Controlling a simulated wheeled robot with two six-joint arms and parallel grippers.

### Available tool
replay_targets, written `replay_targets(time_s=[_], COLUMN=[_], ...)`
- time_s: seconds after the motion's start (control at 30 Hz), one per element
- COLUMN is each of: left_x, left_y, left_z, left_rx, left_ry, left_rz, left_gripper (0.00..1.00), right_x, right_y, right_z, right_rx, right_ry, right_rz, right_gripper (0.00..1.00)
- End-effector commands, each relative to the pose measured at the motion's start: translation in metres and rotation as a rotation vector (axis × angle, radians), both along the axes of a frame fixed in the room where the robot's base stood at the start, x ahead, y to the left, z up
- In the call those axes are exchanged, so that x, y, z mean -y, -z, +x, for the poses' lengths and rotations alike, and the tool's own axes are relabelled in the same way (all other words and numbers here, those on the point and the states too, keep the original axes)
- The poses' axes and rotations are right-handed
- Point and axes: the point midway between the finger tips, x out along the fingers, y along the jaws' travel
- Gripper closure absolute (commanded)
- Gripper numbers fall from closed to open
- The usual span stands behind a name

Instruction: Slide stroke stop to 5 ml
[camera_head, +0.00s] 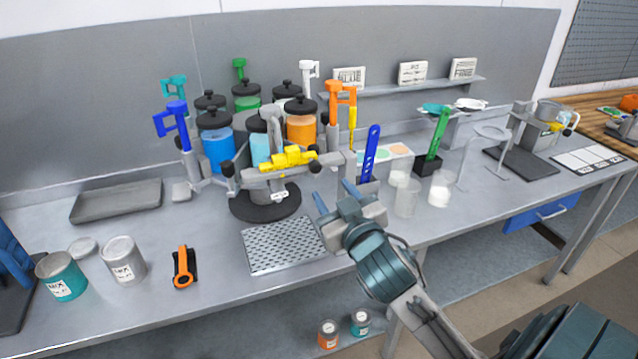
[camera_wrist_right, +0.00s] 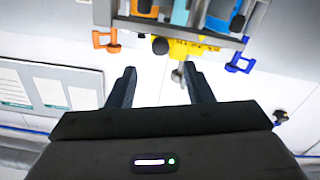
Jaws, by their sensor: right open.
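The dispenser (camera_head: 268,118) is a ring of several colour canisters with black lids on a round black base. A grey horizontal bar (camera_head: 256,174) crosses its front. A yellow toothed piece (camera_head: 292,157), apparently the stroke stop, sits on this bar. It also shows in the right wrist view (camera_wrist_right: 190,48). Its scale marks are too small to read. My right gripper (camera_head: 334,194) is open and empty, in front of the bar and to the right of the yellow piece. In the right wrist view the fingertips (camera_wrist_right: 160,72) point towards it, apart from it. My left gripper is not in view.
Clear cups (camera_head: 407,198) and a blue spatula (camera_head: 371,150) stand to the right.

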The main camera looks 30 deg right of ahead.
Motion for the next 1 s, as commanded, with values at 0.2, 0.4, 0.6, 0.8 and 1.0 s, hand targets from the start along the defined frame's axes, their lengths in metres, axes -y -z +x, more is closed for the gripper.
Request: replay_targets(time_s=[0.2, 0.4, 0.6, 0.8, 1.0], left_x=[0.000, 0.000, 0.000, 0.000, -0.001], left_y=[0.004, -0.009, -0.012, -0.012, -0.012], left_z=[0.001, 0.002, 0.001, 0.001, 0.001], left_rx=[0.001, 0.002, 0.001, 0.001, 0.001], left_ry=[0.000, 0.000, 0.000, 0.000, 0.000], left_rz=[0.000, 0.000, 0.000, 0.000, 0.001], left_gripper=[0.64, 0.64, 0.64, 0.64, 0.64], right_x=[0.009, 0.016, 0.019, 0.020, 0.020], right_y=[-0.003, -0.003, 0.000, 0.001, 0.001], right_z=[0.037, 0.068, 0.082, 0.083, 0.083], right_rx=[-0.002, -0.004, -0.004, -0.004, -0.004], right_ry=[0.001, 0.000, -0.001, -0.001, -0.001], right_rz=[-0.001, 0.000, 0.000, -0.001, -0.001], right_gripper=[0.54, 0.54, 0.54, 0.54, 0.75])
